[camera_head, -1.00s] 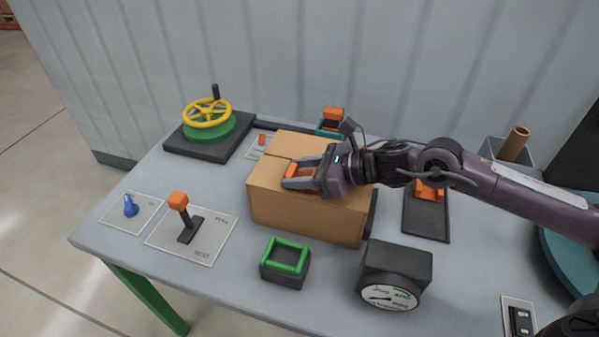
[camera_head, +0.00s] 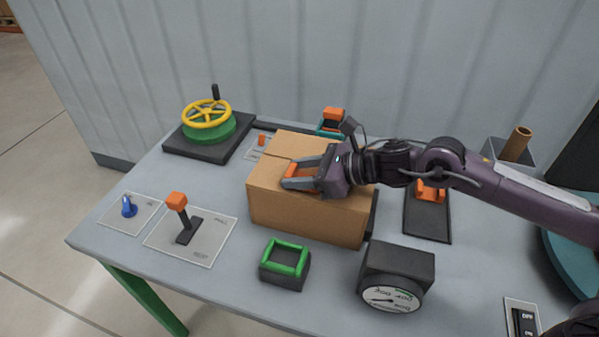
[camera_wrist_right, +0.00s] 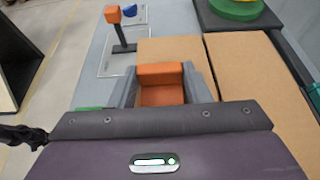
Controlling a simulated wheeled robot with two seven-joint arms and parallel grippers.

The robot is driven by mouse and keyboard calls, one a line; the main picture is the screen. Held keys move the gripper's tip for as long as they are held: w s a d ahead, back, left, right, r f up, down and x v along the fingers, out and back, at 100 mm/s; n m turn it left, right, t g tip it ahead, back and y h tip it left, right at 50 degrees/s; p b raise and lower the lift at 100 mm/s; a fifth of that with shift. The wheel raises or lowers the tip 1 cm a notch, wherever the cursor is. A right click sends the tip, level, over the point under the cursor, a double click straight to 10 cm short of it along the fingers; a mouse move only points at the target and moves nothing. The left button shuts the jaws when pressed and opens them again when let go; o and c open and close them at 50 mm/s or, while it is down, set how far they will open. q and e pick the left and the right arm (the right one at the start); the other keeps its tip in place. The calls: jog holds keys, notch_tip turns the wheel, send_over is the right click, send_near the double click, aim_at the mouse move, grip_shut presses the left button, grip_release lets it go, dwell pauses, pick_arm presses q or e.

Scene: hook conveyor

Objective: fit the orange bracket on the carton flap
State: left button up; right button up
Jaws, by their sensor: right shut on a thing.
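The cardboard carton (camera_head: 300,216) stands in the middle of the table, its top flaps (camera_wrist_right: 255,80) lying flat with a seam between them. My right gripper (camera_head: 290,178) is over the carton's top, shut on the orange bracket (camera_wrist_right: 160,84). The bracket sits between the two grey fingers, close to or on the flap; I cannot tell whether it grips the flap's edge. It also shows between the fingers in the head view (camera_head: 299,175). My left gripper is not in view.
A yellow handwheel (camera_head: 206,112) stands at the back left. An orange-topped lever (camera_head: 180,210) and a blue knob (camera_head: 128,207) are at the left. A green-rimmed block (camera_head: 284,262) and a gauge (camera_head: 394,278) stand in front of the carton. An orange piece lies on a dark plate (camera_head: 426,222) at right.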

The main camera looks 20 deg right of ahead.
jog(key=shift+f, duration=0.1)
dwell(0.4)
jog(key=o, duration=1.1)
jog(key=shift+c, duration=0.2)
